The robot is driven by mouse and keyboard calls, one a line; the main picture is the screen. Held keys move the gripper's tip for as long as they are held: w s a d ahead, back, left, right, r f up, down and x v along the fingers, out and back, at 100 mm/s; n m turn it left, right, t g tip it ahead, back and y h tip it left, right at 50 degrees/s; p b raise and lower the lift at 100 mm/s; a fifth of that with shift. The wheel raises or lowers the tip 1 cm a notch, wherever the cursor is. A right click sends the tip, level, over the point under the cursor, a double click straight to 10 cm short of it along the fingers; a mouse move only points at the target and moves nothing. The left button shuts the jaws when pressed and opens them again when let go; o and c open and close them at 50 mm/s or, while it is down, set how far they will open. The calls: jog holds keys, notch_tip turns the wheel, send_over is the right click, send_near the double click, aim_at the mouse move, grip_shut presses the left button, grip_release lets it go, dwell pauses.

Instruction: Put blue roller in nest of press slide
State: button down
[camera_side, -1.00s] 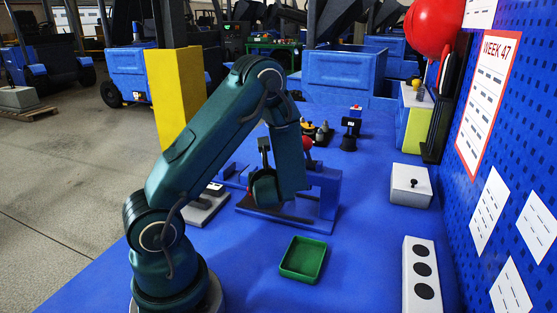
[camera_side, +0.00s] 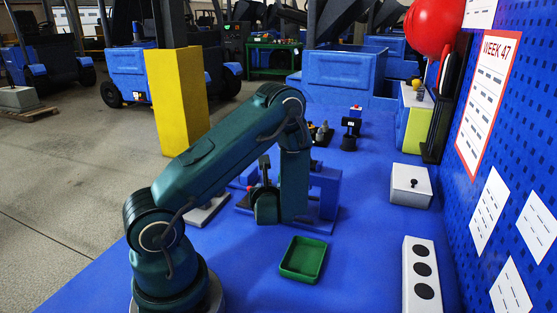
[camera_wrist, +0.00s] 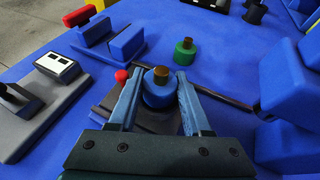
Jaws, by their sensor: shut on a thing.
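The blue roller (camera_wrist: 158,97), a blue round piece with a brown knob on top, sits between the two fingers of my gripper (camera_wrist: 159,77) in the wrist view. The fingers are shut on it. A dark plate (camera_wrist: 104,113) with a red knob (camera_wrist: 122,76) lies below and left of the roller; it seems part of the press slide. In the side view my gripper (camera_side: 266,190) is low at the blue fixture (camera_side: 326,190), and my arm hides the roller there. I cannot see the nest clearly or tell whether the roller touches it.
A green roller (camera_wrist: 185,50) stands beyond my fingers, with a blue block fixture (camera_wrist: 126,45) to its left. A grey box (camera_wrist: 57,66) is at left. Large blue blocks (camera_wrist: 287,92) are close on the right. A green tray (camera_side: 299,279) stands in front, with clear table around it.

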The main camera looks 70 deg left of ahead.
jog(key=shift+c, duration=1.7)
grip_release()
jog(key=shift+f, duration=0.1)
jog(key=shift+d+r, duration=0.15)
jog(key=shift+r, duration=0.6)
jog(key=v, duration=1.1)
jog(key=shift+d, duration=0.3)
jog(key=shift+s+r, duration=0.15)
